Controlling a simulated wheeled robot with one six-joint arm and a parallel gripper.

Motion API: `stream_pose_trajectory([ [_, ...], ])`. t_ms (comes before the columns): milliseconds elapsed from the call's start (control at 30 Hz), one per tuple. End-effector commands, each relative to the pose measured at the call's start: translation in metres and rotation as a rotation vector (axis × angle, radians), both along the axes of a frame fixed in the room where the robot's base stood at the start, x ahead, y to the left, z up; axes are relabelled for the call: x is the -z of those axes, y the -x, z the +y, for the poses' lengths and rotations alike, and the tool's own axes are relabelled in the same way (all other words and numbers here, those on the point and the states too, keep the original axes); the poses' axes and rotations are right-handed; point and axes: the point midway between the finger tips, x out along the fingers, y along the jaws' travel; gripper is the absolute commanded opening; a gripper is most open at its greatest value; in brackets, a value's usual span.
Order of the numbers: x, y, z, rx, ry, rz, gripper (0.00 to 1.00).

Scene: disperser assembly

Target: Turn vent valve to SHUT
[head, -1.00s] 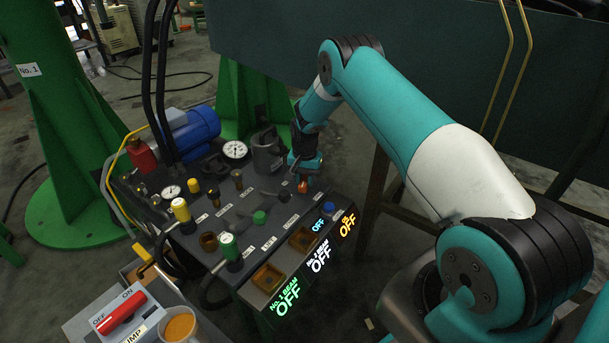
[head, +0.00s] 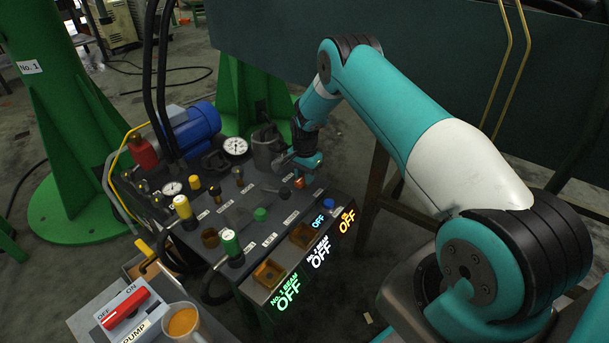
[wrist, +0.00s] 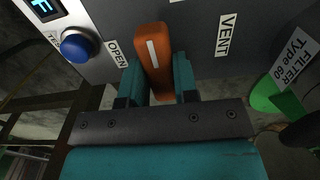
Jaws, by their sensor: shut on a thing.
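The orange vent valve handle (wrist: 152,55), with a white stripe along it, stands between the two teal fingers of my gripper (wrist: 157,74) in the wrist view. My gripper is shut on it. The handle is close to upright in that view, slightly tilted. An OPEN label (wrist: 118,53) is just left of the handle and a VENT label (wrist: 227,35) is to its right. No SHUT label is visible. In the head view the orange handle (head: 299,183) shows small below my gripper, at the panel's right side.
A blue button (wrist: 76,45) sits left of the valve in the wrist view. A green knob (head: 260,214) and a dark metal cylinder (head: 266,150) are near it in the head view. Lit OFF displays (head: 319,255) line the panel front. A red-handled pump switch (head: 125,308) is at lower left.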

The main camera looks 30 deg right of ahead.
Motion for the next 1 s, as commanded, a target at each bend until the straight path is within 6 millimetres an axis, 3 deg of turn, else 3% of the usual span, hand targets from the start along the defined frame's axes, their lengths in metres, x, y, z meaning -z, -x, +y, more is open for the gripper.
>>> stream_pose_trajectory([
  [200, -0.001, 0.0, -0.002, 0.007, 0.003, -0.001, 0.04],
  [233, -0.001, 0.0, -0.002, 0.007, 0.003, -0.001, 0.32],
  [333, -0.001, 0.0, -0.002, 0.006, 0.003, -0.001, 0.53],
  [667, -0.005, -0.001, 0.0, 0.002, 0.002, -0.001, 0.53],
  [867, -0.038, -0.001, 0.0, 0.002, 0.001, -0.003, 0.53],
  [1000, -0.075, -0.001, -0.001, 0.002, 0.002, -0.004, 0.53],
])
